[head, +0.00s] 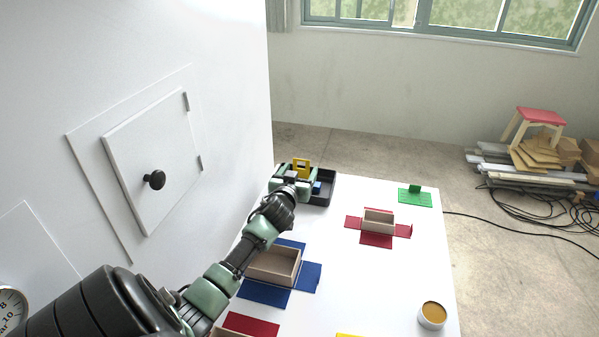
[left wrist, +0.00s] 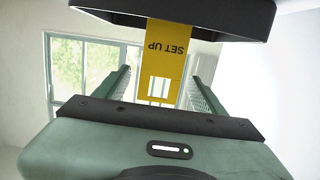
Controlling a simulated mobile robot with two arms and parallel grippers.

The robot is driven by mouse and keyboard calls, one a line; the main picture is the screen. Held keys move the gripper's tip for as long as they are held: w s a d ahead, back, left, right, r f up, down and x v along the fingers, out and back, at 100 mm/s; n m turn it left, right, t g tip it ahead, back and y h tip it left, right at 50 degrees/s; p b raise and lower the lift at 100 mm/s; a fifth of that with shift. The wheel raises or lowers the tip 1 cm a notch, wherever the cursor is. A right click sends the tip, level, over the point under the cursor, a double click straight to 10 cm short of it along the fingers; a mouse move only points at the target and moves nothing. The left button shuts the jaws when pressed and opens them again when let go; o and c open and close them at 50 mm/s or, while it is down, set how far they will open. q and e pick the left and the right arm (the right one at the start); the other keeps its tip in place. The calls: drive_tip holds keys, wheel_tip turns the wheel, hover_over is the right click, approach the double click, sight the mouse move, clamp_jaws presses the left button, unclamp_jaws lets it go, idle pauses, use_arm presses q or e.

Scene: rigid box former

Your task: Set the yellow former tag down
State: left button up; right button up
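The yellow former tag (head: 302,167) shows at the far left end of the white table, beside a black tray (head: 328,189). My left gripper (head: 296,178) is at the tag, next to the tray. In the left wrist view the tag (left wrist: 168,50) reads "SET UP" upside down and has a square cut-out. It lies between the two green fingers (left wrist: 160,95), with gaps visible beside it, so the gripper looks open. A black part hides the tag's upper end there. I cannot tell what bears the tag. My right gripper is not in view.
A blue blank (head: 264,293) with a tan box, a red blank (head: 376,240) with a smaller box, and a green piece (head: 415,198) lie on the table (head: 370,285). A can (head: 432,315) stands at the front right. A white wall (head: 230,60) with a hatch rises at left.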

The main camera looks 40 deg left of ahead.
use_arm(q)
drive_tip(key=shift+r, duration=0.15)
drive_tip(key=b+v, duration=0.1)
drive_tip(key=v, duration=1.1)
drive_tip(key=shift+b, duration=0.3)
